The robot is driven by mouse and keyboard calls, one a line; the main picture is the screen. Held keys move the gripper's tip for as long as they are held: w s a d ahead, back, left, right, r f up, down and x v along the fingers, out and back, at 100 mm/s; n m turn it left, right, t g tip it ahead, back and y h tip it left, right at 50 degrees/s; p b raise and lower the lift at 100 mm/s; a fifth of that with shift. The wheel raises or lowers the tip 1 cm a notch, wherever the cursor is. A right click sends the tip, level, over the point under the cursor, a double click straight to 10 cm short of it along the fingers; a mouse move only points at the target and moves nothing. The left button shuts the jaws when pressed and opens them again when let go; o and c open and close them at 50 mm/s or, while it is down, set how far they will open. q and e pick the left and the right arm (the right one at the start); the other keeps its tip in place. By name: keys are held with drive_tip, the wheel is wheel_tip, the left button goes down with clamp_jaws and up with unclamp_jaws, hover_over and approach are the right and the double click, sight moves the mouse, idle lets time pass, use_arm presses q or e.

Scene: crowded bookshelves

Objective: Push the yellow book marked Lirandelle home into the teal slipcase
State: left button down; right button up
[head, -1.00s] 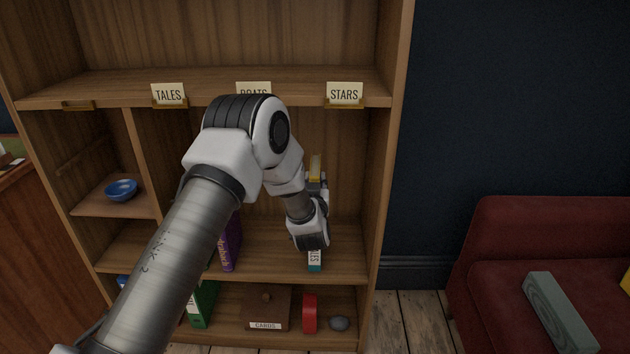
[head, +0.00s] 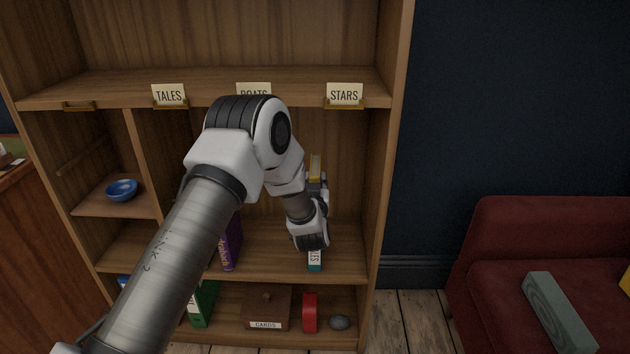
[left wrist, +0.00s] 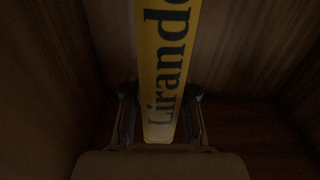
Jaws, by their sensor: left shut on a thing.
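The yellow book (head: 315,165) shows as a narrow strip above my left gripper (head: 316,186) in the head view, inside the bay under the STARS label. In the left wrist view its yellow spine (left wrist: 165,55), with dark lettering beginning "Lirand", stands between the two fingers of my left gripper (left wrist: 160,128). The fingers are shut on the book. The teal slipcase (head: 315,267) stands on the shelf below my wrist, and only its lower front with part of a pale label shows. My wrist hides where book and slipcase meet, so I cannot tell how deep the book sits.
A purple book (head: 230,245) stands left of my wrist, partly behind my arm. The bay's right side wall (head: 378,190) is close on the right. A blue bowl (head: 122,189) sits in the left bay. A brown CARDS box (head: 266,308) and red object (head: 309,313) stand below.

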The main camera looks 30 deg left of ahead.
use_arm(q)
drive_tip(key=shift+f+b, duration=4.4)
drive_tip(key=shift+f, duration=2.55)
drive_tip(key=c, duration=0.8)
unclamp_jaws()
drive_tip(key=shift+c, duration=0.2)
drive_tip(key=v, duration=1.2)
drive_tip(key=shift+f, duration=0.1)
